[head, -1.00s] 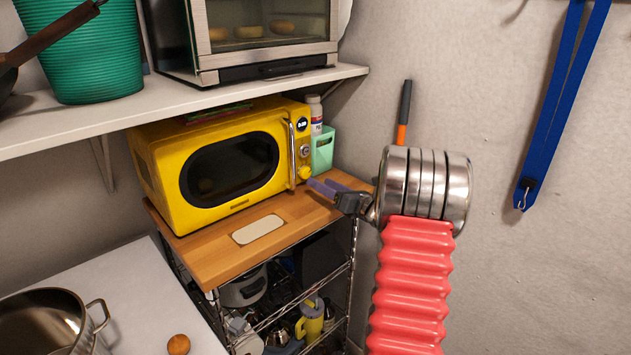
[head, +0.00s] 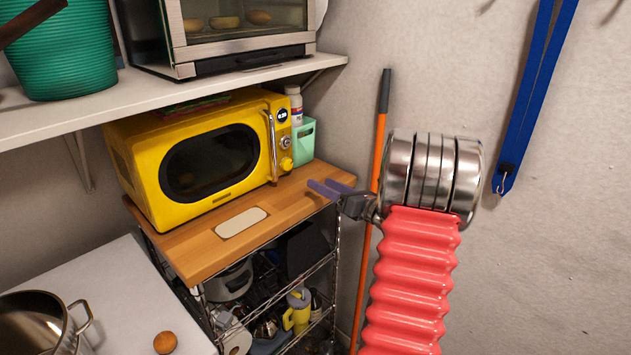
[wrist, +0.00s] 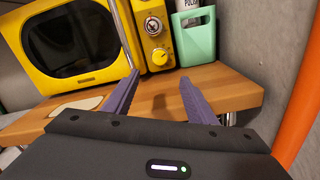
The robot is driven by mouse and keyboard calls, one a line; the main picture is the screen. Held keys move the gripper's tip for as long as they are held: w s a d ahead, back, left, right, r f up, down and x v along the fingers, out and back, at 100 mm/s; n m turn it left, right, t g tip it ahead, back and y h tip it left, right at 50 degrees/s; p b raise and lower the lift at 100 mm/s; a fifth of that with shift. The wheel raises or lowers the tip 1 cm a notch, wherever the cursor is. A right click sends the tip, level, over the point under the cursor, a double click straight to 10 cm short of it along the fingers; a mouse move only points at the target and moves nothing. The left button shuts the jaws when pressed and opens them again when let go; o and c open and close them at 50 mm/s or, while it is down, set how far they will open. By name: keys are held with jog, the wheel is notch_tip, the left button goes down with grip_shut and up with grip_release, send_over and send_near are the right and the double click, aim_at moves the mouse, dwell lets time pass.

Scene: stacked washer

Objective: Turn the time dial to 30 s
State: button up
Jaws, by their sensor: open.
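A yellow microwave (head: 205,155) with a dark oval door window and a chrome handle stands on a wooden board. In the wrist view the chrome-ringed dial (wrist: 154,26) and the yellow knob (wrist: 160,57) show clearly. My gripper (head: 330,188) is open and empty, its purple fingers apart, right of and in front of the panel, touching nothing. In the wrist view the gripper (wrist: 158,85) points toward the panel. The dial markings are too small to read.
A mint holder (head: 303,142) and a white bottle (head: 295,105) stand right of the microwave. A shelf (head: 200,98) with a toaster oven (head: 240,35) hangs above. An orange pole (head: 378,150) leans on the wall. The board's front is mostly clear.

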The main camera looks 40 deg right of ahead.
aim_at(289, 166)
jog(key=n, duration=0.4)
jog(key=shift+s, duration=0.1)
dwell(0.3)
jog(key=w, duration=1.4)
jog(key=shift+a, duration=0.2)
jog(key=shift+s, duration=0.1)
jog(key=c, duration=1.1)
